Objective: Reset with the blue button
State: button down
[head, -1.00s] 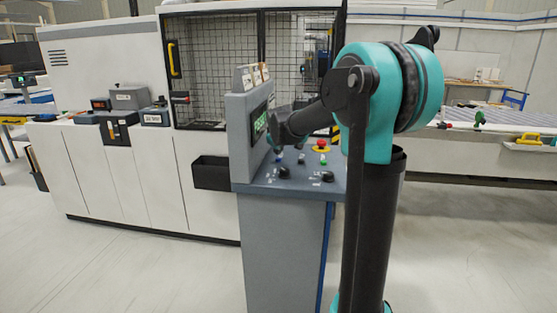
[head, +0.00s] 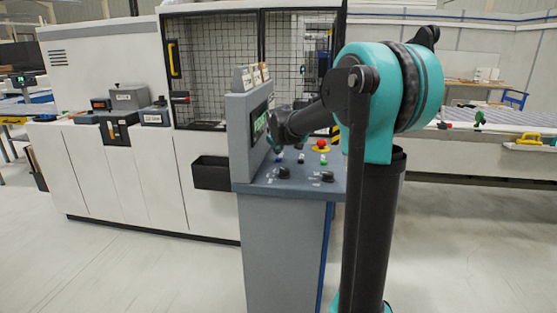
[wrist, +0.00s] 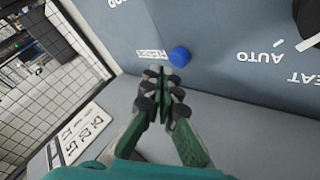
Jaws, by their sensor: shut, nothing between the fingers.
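The blue button (wrist: 180,56) shows as a round cap on the grey-blue panel in the wrist view, beside a small white label (wrist: 151,54). In the head view the blue button (head: 279,156) is small, at the left of the console top. My gripper (wrist: 161,77) is shut and empty. Its fingertips lie just below and left of the blue button in the wrist view, with a visible gap in the picture; the depth between them is unclear. In the head view my gripper (head: 274,145) is small and dark, above the console panel by the screen.
The console (head: 283,240) also carries a red emergency stop (head: 321,145), a white button (head: 301,158), a green button (head: 323,160) and two black knobs (head: 284,172). An upright screen (head: 259,126) stands at its left. A caged machine (head: 225,60) is behind.

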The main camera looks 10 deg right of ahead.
aim_at(279, 159)
jog(key=shift+f, duration=0.1)
jog(key=shift+f, duration=0.3)
jog(key=shift+f, duration=0.5)
dwell(0.9)
jog(key=shift+r, duration=0.9)
jog(key=shift+r, duration=2.5)
